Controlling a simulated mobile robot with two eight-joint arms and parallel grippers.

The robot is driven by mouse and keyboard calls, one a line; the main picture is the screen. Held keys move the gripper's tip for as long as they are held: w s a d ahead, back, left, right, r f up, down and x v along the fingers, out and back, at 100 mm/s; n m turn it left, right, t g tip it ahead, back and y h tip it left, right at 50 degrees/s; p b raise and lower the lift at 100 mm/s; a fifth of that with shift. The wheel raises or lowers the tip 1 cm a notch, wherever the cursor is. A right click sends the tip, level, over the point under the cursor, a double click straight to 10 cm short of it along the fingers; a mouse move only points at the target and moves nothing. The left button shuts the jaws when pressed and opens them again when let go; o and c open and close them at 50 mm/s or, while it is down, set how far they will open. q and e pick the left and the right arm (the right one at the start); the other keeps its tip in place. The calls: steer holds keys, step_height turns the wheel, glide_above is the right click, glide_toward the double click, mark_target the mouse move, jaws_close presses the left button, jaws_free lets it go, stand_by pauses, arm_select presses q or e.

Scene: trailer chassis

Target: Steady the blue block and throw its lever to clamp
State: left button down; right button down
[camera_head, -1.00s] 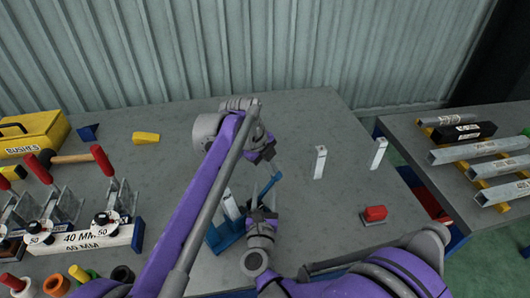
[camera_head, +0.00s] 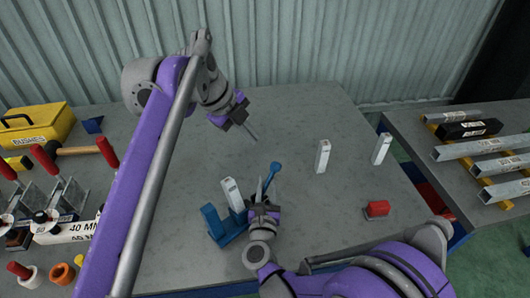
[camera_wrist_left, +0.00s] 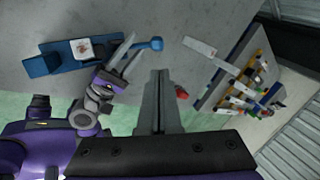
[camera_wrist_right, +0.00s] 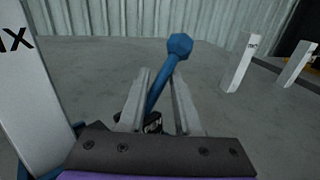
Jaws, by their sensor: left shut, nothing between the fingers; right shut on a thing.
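The blue block (camera_head: 222,228) sits on the grey table with a white upright bar (camera_head: 231,194) standing in it. It also shows in the left wrist view (camera_wrist_left: 45,64). Its blue lever (camera_head: 272,174) ends in a round knob and leans up and away; it also shows in the right wrist view (camera_wrist_right: 158,88). My right gripper (camera_head: 264,189) is low beside the block, its fingers (camera_wrist_right: 160,95) shut on the lever's shaft below the knob. My left gripper (camera_head: 253,136) is shut and empty, raised beyond the knob and apart from the block.
Two white upright bars, one nearer (camera_head: 322,157) and one farther (camera_head: 381,149), stand to the right. A red block (camera_head: 376,209) lies nearer. A mallet (camera_head: 75,151) and red-handled clamps (camera_head: 62,195) are at the left. The table's back middle is clear.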

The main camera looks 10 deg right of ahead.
mark_target(273, 165)
arm_select(q)
steer(key=shift+n+t+h, duration=0.3)
steer(key=shift+t+h, duration=0.3)
steer(key=shift+h, duration=0.1)
steer(key=d+f, duration=0.1)
steer(key=f, duration=0.3)
steer(key=w+d+f, duration=0.1)
steer(key=d+f, duration=0.1)
steer(key=f, duration=0.2)
steer(key=d+f, duration=0.1)
steer(key=f, duration=0.3)
steer(key=shift+w+d, duration=0.2)
steer(key=shift+w, duration=0.1)
